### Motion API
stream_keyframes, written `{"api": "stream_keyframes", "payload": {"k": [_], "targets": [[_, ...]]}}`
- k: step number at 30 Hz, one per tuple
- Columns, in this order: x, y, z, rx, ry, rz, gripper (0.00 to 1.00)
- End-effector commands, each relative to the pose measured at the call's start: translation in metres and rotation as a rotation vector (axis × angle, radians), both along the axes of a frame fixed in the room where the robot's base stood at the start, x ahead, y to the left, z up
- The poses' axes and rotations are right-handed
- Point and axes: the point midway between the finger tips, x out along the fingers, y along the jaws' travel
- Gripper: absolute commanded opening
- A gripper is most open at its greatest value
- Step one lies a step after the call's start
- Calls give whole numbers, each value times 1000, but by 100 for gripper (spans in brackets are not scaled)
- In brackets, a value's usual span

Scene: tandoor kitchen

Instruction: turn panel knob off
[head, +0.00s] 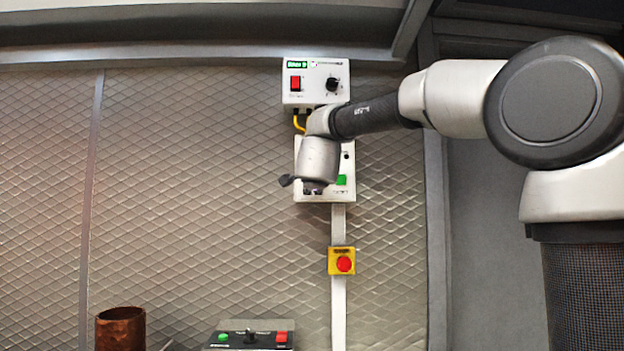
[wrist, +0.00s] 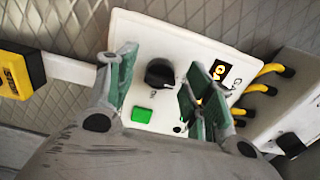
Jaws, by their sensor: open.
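A white panel box (wrist: 175,35) with a black round knob (wrist: 160,72) fills the middle of the wrist view. A green button (wrist: 142,115) sits below the knob on the same face. My gripper (wrist: 162,66) is open, with one green-padded finger on each side of the knob in the picture. I cannot tell whether the fingers touch it or how the knob's pointer is turned. In the head view the same box (head: 347,193) is partly hidden behind my wrist, and its knob is hidden.
Above it is another white box (head: 315,99) with a red switch (head: 295,83) and black knob (head: 332,85); yellow cables (wrist: 267,72) run between the boxes. Below are a yellow-backed red button (head: 343,263), a control box (head: 250,338) and a copper vessel (head: 120,330).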

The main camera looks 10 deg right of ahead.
Motion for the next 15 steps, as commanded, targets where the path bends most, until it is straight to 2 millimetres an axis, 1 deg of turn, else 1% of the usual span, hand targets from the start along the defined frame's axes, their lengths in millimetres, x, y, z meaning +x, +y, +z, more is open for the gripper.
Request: {"api": "stream_keyframes", "payload": {"k": [5,9,12,15], "targets": [[-34,8,1,1,-2,3,52],[-66,14,1,0,-3,5,52],[-85,17,1,1,-2,4,52],[-99,20,1,1,-2,3,52]]}}
